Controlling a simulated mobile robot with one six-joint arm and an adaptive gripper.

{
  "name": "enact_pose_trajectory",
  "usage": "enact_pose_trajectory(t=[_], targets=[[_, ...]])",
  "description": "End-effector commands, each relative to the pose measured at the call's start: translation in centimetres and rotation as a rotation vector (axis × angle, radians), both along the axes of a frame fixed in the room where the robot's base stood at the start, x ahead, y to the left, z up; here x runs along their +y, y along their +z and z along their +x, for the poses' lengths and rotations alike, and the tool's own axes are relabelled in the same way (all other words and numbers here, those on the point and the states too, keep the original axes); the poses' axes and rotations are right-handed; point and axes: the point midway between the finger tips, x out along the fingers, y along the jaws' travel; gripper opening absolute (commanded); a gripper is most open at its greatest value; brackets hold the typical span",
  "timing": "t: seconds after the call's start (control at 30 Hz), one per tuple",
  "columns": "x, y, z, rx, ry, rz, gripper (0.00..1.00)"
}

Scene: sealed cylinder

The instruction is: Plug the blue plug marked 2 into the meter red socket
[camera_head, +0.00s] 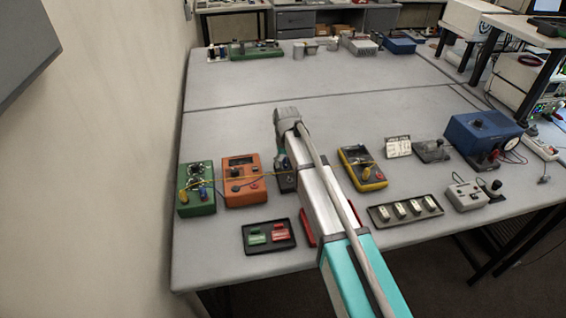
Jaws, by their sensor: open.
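My gripper (281,160) is small and dark, at the end of my arm, over the table between the orange meter and the yellow meter. It is open; its fingertips are partly hidden by my arm. The yellow meter (352,156) lies to the right of my arm, with a small reddish spot near its lower right. The orange meter (238,163) lies to the left. A green box (197,206) at the far left has yellow and bluish parts on top. I cannot make out a blue plug marked 2 or any number marks.
A black tray (270,248) with green and red pieces lies in front. Another tray (382,220) holds several pale pieces. A blue box (464,131) and grey devices (464,193) stand right. A thin yellow lead crosses toward my gripper. The table's middle (230,120) is clear.

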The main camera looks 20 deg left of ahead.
Motion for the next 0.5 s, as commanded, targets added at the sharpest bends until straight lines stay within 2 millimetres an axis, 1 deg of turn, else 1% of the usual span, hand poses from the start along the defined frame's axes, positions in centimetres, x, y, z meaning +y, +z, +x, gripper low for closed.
enact_pose_trajectory(t=[0.47,0.5], targets=[[0.00,0.00,0.00,0.000,0.000,0.000,0.69],[0.00,0.00,0.00,0.000,0.000,0.000,0.67]])
